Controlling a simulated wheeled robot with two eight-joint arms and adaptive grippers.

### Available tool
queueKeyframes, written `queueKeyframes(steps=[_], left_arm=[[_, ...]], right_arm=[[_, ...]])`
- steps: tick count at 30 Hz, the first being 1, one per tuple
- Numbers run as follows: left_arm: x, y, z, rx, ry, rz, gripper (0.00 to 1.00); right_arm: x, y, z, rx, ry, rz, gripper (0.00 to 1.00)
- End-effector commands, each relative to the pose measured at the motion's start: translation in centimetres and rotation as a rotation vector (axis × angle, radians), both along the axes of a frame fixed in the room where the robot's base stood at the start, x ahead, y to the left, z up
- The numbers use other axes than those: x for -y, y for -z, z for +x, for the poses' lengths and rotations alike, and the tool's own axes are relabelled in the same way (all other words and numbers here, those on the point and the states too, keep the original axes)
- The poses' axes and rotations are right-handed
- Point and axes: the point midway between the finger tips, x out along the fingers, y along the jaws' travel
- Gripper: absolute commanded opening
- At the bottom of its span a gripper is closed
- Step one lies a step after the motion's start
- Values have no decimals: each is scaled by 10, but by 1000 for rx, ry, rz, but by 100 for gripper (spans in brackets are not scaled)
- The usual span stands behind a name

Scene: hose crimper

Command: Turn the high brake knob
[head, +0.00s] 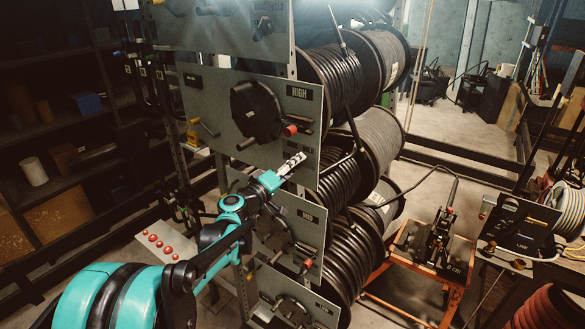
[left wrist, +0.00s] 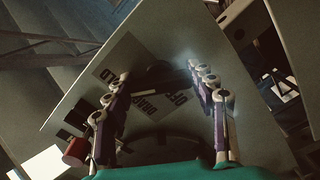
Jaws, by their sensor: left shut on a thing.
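The high panel (head: 225,105) is a grey plate with a black handwheel (head: 257,110), a HIGH label (head: 300,92) and a red-ended handle (head: 290,130). My left gripper (head: 294,162) is at the panel's lower right part, below the red-ended handle. In the left wrist view, its two fingers (left wrist: 160,72) stand on either side of a dark bar-shaped brake knob (left wrist: 158,77) and are shut on it. In the head view the knob is hidden by the gripper. My right gripper is not in view.
Similar panels with knobs stand above and below, including the MID panel (head: 308,218). Hose reels (head: 375,140) sit close behind them. A plate with red buttons (head: 160,240) is at lower left. An orange cart (head: 420,265) stands to the right, with open floor beyond.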

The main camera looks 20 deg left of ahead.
Motion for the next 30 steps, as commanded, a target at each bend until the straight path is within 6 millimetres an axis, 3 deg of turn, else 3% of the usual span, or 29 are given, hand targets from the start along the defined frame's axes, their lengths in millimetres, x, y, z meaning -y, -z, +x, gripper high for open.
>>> queueKeyframes(steps=[6, 7, 9, 20, 23, 30], left_arm=[[1, 2, -1, -2, 4, 6, 27], [1, 2, -1, -2, 4, 6, 64], [1, 2, -1, -1, 3, 5, 78], [-1, 1, -4, -1, 0, 1, 78], [-6, 1, -15, -1, -2, 0, 78], [-24, 1, -64, -1, -3, 1, 78]], right_arm=[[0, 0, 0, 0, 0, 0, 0], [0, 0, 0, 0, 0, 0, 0], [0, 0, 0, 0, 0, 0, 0], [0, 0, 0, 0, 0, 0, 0], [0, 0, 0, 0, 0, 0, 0], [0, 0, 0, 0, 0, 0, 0]])
